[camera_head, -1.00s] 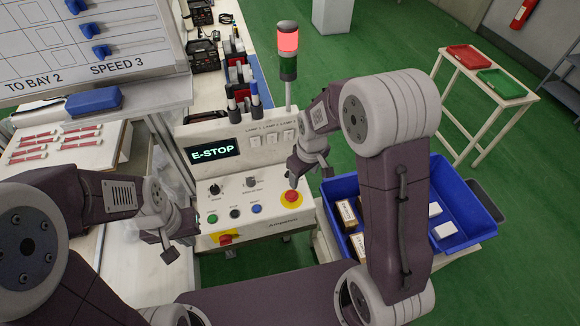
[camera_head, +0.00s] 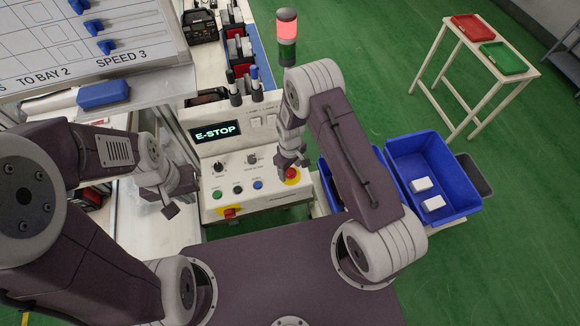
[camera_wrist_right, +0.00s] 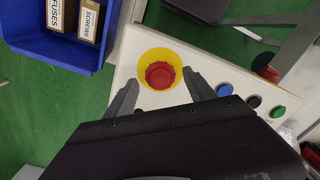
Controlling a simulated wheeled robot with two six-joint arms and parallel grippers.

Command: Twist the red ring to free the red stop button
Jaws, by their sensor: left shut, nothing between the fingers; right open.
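The red stop button (camera_head: 291,173) sits in a yellow surround on the sloped front of the control panel (camera_head: 270,190). In the right wrist view the red ring (camera_wrist_right: 160,75) shows as a round red rim around the button face, inside the yellow disc (camera_wrist_right: 171,54). My right gripper (camera_head: 288,164) is over the button and partly hides it. In the right wrist view its fingers (camera_wrist_right: 161,94) are open, one on each side below the yellow disc; I cannot tell if they touch anything. My left gripper (camera_head: 171,210) is shut and empty, left of the panel.
The display (camera_head: 216,132) reads E-STOP and the signal tower (camera_head: 287,36) glows red. Small knobs and coloured buttons lie left of the stop button. Blue bins (camera_head: 433,180) stand right of the panel. A side table (camera_head: 475,50) holds red and green trays.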

